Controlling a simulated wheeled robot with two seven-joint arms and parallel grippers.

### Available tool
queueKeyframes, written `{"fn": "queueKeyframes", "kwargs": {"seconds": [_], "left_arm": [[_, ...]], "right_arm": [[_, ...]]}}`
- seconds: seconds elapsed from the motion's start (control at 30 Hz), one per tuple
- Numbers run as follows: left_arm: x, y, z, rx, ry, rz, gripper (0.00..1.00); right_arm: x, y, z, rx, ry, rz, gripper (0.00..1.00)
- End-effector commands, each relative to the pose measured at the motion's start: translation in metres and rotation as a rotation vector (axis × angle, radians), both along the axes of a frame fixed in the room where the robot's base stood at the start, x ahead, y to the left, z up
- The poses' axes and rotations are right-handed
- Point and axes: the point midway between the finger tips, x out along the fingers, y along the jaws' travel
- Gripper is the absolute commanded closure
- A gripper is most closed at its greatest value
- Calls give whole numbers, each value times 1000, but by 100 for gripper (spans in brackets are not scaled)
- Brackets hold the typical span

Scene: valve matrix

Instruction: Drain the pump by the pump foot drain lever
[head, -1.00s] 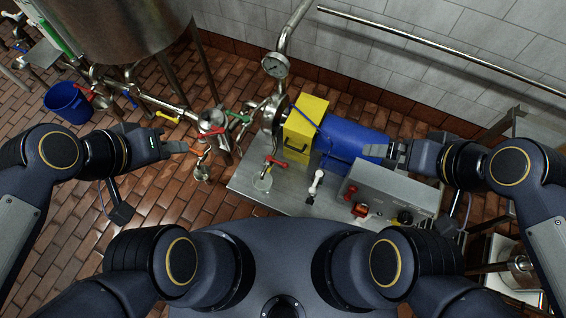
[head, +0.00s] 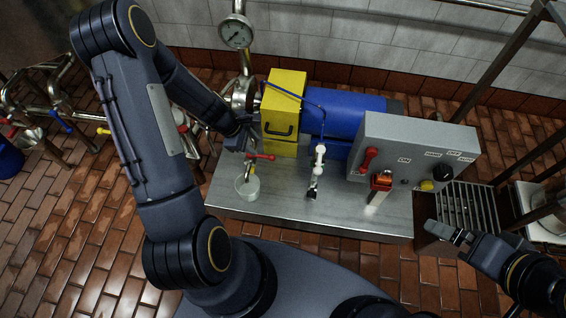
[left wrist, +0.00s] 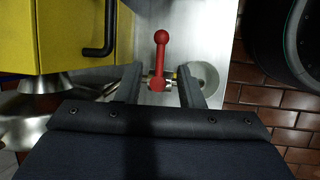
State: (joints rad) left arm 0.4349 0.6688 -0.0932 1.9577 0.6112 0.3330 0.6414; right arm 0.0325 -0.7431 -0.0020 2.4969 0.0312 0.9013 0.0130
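A red lever (head: 262,157) with a ball end sits on a small drain valve at the foot of the pump, beside the yellow housing. A clear cup (head: 247,187) stands below it on the steel plate. My left gripper (head: 246,146) is at the lever, partly hidden by its own arm. In the left wrist view its fingers (left wrist: 160,80) are open, one on each side of the red lever (left wrist: 160,55), with a gap on both sides. The ball end reaches beyond the fingertips. My right gripper (head: 450,234) is at the lower right, away from the pump; its opening is unclear.
The yellow housing (head: 283,95) and blue motor (head: 345,115) stand behind the lever. A grey control box (head: 415,148) with a red switch stands further right. A pressure gauge (head: 235,32) rises behind.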

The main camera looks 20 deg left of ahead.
Motion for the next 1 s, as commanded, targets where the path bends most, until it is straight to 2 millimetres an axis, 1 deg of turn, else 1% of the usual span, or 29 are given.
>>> {"fn": "queueKeyframes", "kwargs": {"seconds": [0.03,0.17,0.4,0.5,0.67,0.93,1.0], "left_arm": [[0,1,-10,-2,8,13,66],[3,-3,-23,-2,12,18,66],[13,-17,-59,-4,12,14,66],[17,-21,-69,-3,11,14,66],[20,-25,-77,-3,9,13,66],[20,-25,-77,-2,9,13,66],[20,-25,-77,-2,9,13,75]], "right_arm": [[0,0,-4,0,0,0,1],[0,0,-9,0,0,0,1],[0,0,-26,0,0,0,1],[0,0,-30,0,0,0,1],[0,0,-33,0,0,0,1],[0,0,-32,0,0,0,1],[0,0,-32,0,0,0,1]]}}
